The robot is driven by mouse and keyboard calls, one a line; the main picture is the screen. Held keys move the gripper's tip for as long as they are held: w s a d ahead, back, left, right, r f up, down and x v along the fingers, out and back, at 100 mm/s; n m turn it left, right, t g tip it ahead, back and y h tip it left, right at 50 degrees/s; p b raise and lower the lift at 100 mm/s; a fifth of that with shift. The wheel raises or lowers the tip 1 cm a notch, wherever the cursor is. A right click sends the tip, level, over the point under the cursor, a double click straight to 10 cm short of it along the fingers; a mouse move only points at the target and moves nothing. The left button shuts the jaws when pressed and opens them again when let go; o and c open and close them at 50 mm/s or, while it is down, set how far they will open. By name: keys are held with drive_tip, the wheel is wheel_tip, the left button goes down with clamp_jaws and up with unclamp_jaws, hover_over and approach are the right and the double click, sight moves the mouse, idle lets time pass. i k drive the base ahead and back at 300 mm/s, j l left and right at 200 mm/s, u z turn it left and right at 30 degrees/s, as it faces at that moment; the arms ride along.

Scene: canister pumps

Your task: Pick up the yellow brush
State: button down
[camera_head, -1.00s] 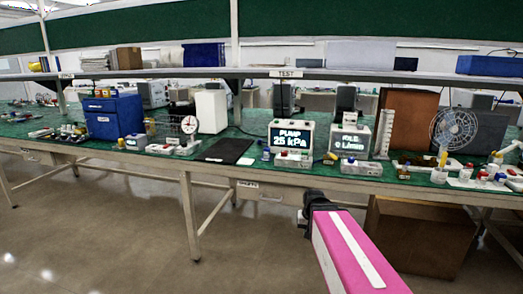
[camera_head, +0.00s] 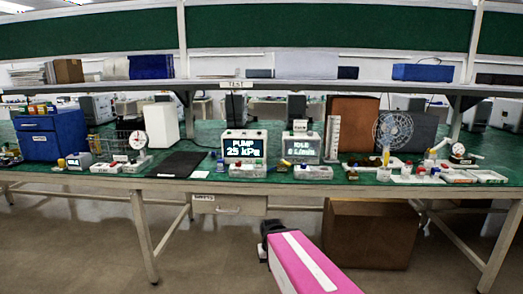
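A small yellow item (camera_head: 285,163), possibly the brush, lies on the green bench top between the two display boxes. It is too small to tell its shape for certain. Another yellow upright piece (camera_head: 386,156) stands farther right, in front of the fan; I cannot tell what it is. My gripper (camera_head: 267,230) is the dark end of my pink arm, low in the picture and in front of the bench, apart from everything on it. Its fingers are too small and dark to show whether they are open, and I see nothing held.
The PUMP display box (camera_head: 243,147) and the IDLE display box (camera_head: 304,148) stand behind the small yellow item. A black mat (camera_head: 182,164) lies to the left. A fan (camera_head: 393,131) stands to the right. A drawer (camera_head: 229,204) and a brown box (camera_head: 370,235) are below the bench top.

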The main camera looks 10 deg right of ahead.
sight(386, 161)
drive_tip(key=z, duration=1.4)
